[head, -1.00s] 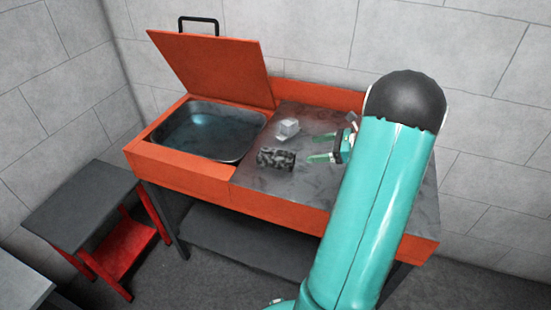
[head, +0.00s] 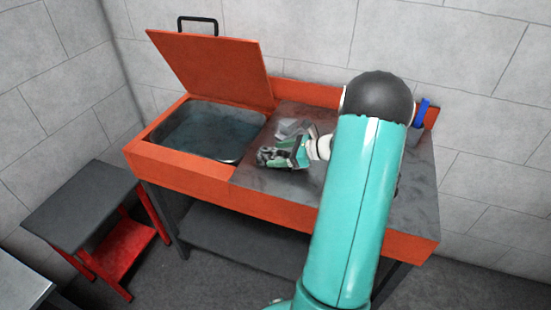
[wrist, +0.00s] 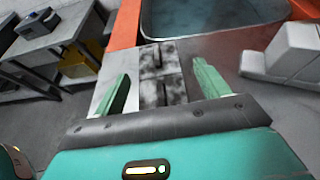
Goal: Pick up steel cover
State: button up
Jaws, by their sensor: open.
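A mottled dark-grey and black block, apparently the steel cover (head: 266,153), lies on the bench top just right of the basin. In the wrist view the same block (wrist: 161,80) lies between my two green fingers, with a gap showing on its right side. My gripper (wrist: 161,70) is open around it. In the head view my gripper (head: 287,158) partly hides the block's right end. Whether either finger touches it I cannot tell.
A light-grey stepped block (wrist: 290,52) stands to the right, close to my right finger. The orange bench holds a sunken basin (head: 205,132) with a raised orange lid (head: 212,65). A low dark table (head: 80,200) stands at the left.

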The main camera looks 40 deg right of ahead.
jog(key=shift+c, duration=0.4)
jog(key=c, duration=1.3)
jog(key=shift+o, duration=0.2)
jog(key=shift+r, duration=0.15)
jog(key=shift+r, duration=0.55)
jog(key=s+a+r, duration=0.8)
jog(key=s+r, duration=0.3)
jog(key=shift+s+a+r, duration=0.15)
jog(key=shift+s+r, duration=0.05)
jog(key=shift+r, duration=0.15)
